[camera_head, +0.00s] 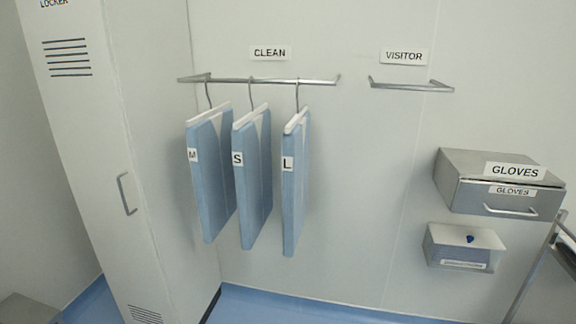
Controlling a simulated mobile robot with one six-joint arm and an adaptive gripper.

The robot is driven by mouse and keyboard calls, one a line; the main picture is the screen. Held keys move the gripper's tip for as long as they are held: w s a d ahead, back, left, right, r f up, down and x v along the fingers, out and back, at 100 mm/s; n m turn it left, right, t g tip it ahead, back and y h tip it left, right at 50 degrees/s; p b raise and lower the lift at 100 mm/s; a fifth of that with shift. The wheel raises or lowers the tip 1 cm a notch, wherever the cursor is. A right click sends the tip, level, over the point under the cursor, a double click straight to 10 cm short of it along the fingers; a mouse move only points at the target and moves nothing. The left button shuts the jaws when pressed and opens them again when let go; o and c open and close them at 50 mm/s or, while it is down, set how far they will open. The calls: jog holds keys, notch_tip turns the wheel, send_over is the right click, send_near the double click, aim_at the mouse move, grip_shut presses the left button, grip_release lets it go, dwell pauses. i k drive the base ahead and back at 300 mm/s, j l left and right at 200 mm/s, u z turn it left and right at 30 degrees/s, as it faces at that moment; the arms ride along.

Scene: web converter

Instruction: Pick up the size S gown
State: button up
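The size S gown (251,192) is light blue, folded flat on a hanger, with a white "S" label near its upper front edge. It hangs from the metal rail (262,81) under the "CLEAN" sign. It is the middle one of three gowns. The size M gown (213,185) hangs to its left and the size L gown (295,190) to its right. Narrow gaps show between the gowns. My gripper is not in view.
A tall locker (100,150) stands at the left, close to the M gown. An empty rail (411,87) under the "VISITOR" sign is to the right. A gloves box (498,180) and a smaller dispenser (463,247) are on the right wall. Blue floor shows below the gowns.

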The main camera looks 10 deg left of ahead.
aim_at(251, 134)
jog(key=i+j, duration=0.25)
jog(key=j, duration=0.15)
jog(key=i+j+u, duration=0.1)
jog(key=i+j, duration=0.15)
jog(key=j, duration=0.15)
jog(key=i+j, duration=0.25)
jog(key=j, duration=0.15)
jog(key=u, duration=0.05)
